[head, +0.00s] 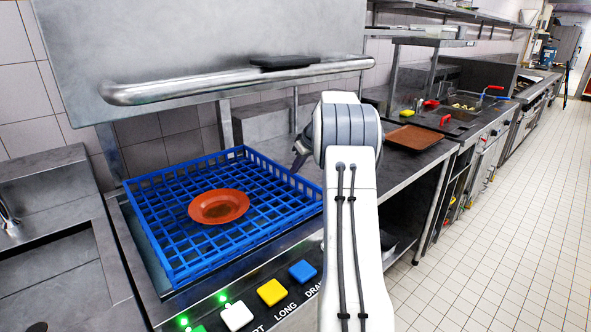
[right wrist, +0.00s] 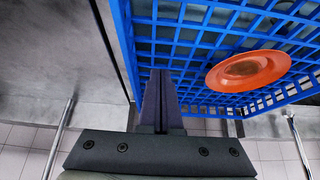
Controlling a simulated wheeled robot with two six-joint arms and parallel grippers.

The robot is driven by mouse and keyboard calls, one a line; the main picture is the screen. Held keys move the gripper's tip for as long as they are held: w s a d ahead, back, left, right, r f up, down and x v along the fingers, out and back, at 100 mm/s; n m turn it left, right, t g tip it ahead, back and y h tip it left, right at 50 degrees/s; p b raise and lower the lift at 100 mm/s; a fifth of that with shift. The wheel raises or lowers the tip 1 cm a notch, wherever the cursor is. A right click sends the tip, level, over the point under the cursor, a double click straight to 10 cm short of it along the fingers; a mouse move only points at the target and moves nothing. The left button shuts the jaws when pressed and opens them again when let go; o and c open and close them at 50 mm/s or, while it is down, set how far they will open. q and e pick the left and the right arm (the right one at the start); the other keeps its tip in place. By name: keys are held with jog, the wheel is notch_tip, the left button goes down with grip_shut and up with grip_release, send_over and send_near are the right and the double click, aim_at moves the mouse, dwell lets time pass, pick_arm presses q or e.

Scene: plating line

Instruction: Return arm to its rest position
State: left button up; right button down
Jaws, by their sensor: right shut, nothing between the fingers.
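My right arm comes up from the bottom of the head view, and its white links hide part of the counter. Its dark gripper (head: 298,160) is over the right back side of the blue dish rack (head: 163,268). In the right wrist view the fingers of the gripper (right wrist: 161,76) are together, with nothing between them. The rack's grid also shows there (right wrist: 190,36), beyond the fingers. An orange-brown plate (head: 219,206) lies in the rack, apart from the gripper; it also shows in the right wrist view (right wrist: 248,70). My left gripper is out of view.
A raised steel hood with a bar handle (head: 220,82) is above the rack. Yellow (head: 272,292) and blue (head: 302,271) buttons are on the front panel. A brown tray (head: 413,138) lies on the counter to the right. A sink (head: 55,262) is at left. The right floor is clear.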

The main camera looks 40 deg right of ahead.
dwell(0.4)
jog(key=s+a+f+g, duration=0.1)
jog(key=s+a+f, duration=0.1)
jog(key=a, duration=0.7)
jog(key=s+a+f+g, duration=0.1)
jog(key=s+a, duration=0.3)
jog(key=a, duration=0.5)
jog(key=s+a+f, duration=0.3)
jog(key=s+a, duration=0.1)
jog(key=a, duration=0.5)
jog(key=shift+g, duration=0.4)
jog(key=s+a+f, duration=0.4)
jog(key=s+a, duration=0.5)
jog(key=s, duration=0.5)
jog(key=s+a+r+n+g, duration=0.1)
jog(key=s+a+r+n, duration=0.2)
jog(key=s+a, duration=0.3)
jog(key=s+a+r+n+g+y+p, duration=0.1)
jog(key=s+a+r+n+g, duration=0.1)
jog(key=s+a+r+n, duration=0.2)
jog(key=s+a, duration=0.2)
jog(key=a, duration=0.1)
jog(key=shift+s+r, duration=0.25)
